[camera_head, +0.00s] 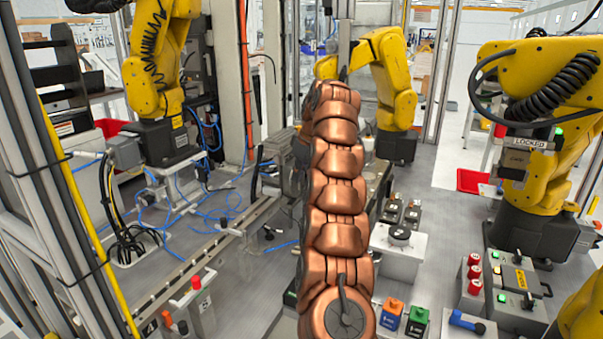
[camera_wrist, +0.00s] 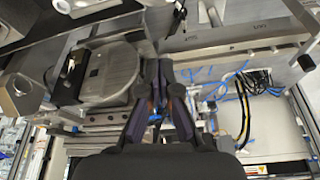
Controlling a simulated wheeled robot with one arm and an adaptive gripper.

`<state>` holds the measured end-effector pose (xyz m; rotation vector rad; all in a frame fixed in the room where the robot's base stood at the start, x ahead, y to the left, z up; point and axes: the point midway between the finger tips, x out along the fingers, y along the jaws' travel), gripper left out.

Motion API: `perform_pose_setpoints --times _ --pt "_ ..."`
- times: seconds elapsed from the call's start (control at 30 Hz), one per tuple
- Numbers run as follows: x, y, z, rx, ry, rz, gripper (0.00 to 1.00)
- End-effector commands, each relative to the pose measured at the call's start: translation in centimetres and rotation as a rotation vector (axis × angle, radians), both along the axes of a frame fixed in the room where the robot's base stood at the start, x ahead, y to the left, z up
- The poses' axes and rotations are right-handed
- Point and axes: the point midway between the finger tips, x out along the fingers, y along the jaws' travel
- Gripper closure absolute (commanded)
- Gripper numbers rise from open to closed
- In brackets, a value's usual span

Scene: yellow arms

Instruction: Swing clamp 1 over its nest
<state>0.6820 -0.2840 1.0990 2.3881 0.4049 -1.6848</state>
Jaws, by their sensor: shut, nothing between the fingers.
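My gripper (camera_wrist: 160,72) shows in the wrist view with its dark fingers together and nothing visible between them. Just left of the fingers is a grey, rounded metal part (camera_wrist: 118,72) with a dark patch on its side. The fingertips overlap its right edge in the picture; I cannot tell whether they touch it. A small dark upright piece (camera_wrist: 177,22) stands beyond the tips. I cannot make out a marking for clamp 1 or its nest on any of these. In the head view my copper arm hides the gripper and what lies behind it.
In the head view, a white block (camera_head: 398,262) with a round dark top, an orange box (camera_head: 391,314) and a green box (camera_head: 417,320) stand right of my arm. Yellow robot arms (camera_head: 548,75) surround the area.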

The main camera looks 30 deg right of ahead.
Motion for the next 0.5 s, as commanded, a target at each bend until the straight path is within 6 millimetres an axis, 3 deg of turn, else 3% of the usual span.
perform_pose_setpoints --times 0.5 --pt "1.4 0.5 -3.9 0.002 0.001 0.001 1.0"
